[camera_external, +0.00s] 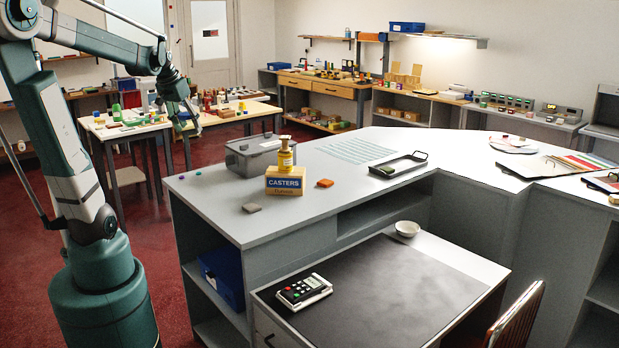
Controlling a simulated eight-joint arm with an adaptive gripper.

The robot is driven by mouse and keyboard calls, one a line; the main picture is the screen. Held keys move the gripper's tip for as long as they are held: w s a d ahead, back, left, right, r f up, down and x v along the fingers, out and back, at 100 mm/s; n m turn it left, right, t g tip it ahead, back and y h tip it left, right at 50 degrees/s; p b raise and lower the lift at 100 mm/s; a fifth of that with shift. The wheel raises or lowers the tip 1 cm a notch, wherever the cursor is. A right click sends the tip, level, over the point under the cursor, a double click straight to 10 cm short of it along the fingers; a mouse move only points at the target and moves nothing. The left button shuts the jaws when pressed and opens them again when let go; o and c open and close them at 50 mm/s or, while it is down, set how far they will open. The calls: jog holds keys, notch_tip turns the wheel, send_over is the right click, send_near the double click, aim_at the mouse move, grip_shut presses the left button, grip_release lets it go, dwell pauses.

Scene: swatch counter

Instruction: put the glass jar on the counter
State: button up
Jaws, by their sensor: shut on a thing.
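The grey counter (225,208) stands in the middle of the view. My gripper (190,118) is at the left, in front of the work tables behind the counter and pointing down. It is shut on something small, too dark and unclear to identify. I cannot make out a glass jar for certain.
A lower desk (385,290) with a keypad device (303,291) stands in front.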

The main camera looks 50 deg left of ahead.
notch_tip(320, 180, down, 10)
jog(key=shift+r, duration=0.25)
jog(key=shift+f, duration=0.1)
dwell(0.4)
jog(key=shift+f+b, duration=0.6)
jog(key=shift+f, duration=2.2)
jog(key=shift+w+f, duration=0.1)
jog(key=shift+f+b, duration=0.45)
jog(key=shift+f, duration=1.55)
jog(key=shift+f, duration=0.15)
jog(key=o, duration=1.1)
jog(key=shift+r, duration=0.25)
